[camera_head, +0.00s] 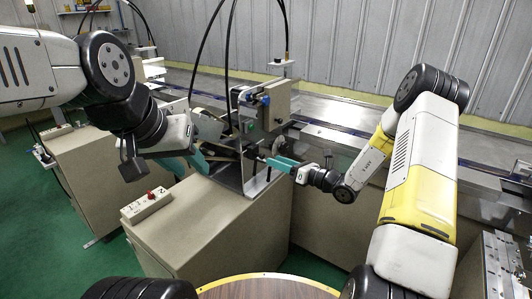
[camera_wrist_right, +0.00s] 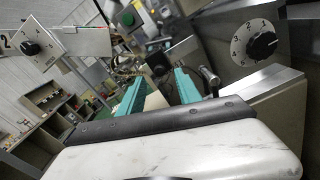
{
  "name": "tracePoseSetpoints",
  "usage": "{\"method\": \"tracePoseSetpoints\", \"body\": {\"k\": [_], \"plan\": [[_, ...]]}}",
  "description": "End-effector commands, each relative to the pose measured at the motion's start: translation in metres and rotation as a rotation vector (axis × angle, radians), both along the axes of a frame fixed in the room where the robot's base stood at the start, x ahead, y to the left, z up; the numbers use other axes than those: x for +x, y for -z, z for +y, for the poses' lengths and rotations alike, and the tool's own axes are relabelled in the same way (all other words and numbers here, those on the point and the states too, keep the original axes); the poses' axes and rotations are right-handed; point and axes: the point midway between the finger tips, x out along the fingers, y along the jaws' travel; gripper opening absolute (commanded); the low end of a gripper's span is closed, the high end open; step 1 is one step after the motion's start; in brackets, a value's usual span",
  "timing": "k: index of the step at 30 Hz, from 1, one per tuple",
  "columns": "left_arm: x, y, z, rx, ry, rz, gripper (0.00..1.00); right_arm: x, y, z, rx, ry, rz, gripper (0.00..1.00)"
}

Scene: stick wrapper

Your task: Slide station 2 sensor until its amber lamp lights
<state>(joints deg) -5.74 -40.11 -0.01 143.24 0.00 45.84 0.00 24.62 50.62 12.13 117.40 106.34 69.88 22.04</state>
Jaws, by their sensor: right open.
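The station machine (camera_head: 262,112) stands at the centre of the head view, with a metal bracket and a blue part on its front. I cannot pick out the sensor or its slide with certainty. A thin post with a small yellowish tip (camera_head: 286,56) rises behind it; I cannot tell if it is lit. My right gripper (camera_head: 268,162) is at the machine's right side. In the right wrist view its teal fingers (camera_wrist_right: 158,88) are apart, with a dark round knob (camera_wrist_right: 158,64) beyond the gap. My left gripper (camera_head: 190,160) is left of the machine; its jaw gap is unclear.
A control box marked 2 with a red button (camera_head: 148,204) sits on the beige cabinet (camera_head: 215,225). In the right wrist view, a numbered dial (camera_wrist_right: 256,44) and a metal lever (camera_wrist_right: 209,78) are close on the right. Black cables (camera_head: 228,55) hang above the machine. A long conveyor (camera_head: 345,112) runs behind.

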Motion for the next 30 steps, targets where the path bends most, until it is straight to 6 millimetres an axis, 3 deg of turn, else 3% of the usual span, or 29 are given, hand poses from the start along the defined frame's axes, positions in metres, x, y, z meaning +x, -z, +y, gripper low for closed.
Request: {"method": "tracePoseSetpoints", "body": {"k": [9, 20, 27, 30], "plan": [[0.0, 0.0, 0.0, 0.0, 0.0, 0.0, 0.36, 0.027, 0.0, 0.038, -0.001, -0.002, -0.003, 0.41], [0.0, 0.0, 0.0, 0.0, 0.0, 0.0, 0.36, 0.031, 0.0, 0.044, -0.002, -0.002, -0.002, 0.41], [0.0, 0.0, 0.0, 0.0, 0.0, 0.0, 0.36, 0.031, -0.001, 0.044, -0.002, -0.002, -0.002, 0.0], [0.0, 0.0, 0.0, 0.0, 0.0, 0.0, 0.36, 0.031, 0.0, 0.044, -0.002, -0.002, -0.002, 0.0]]}}
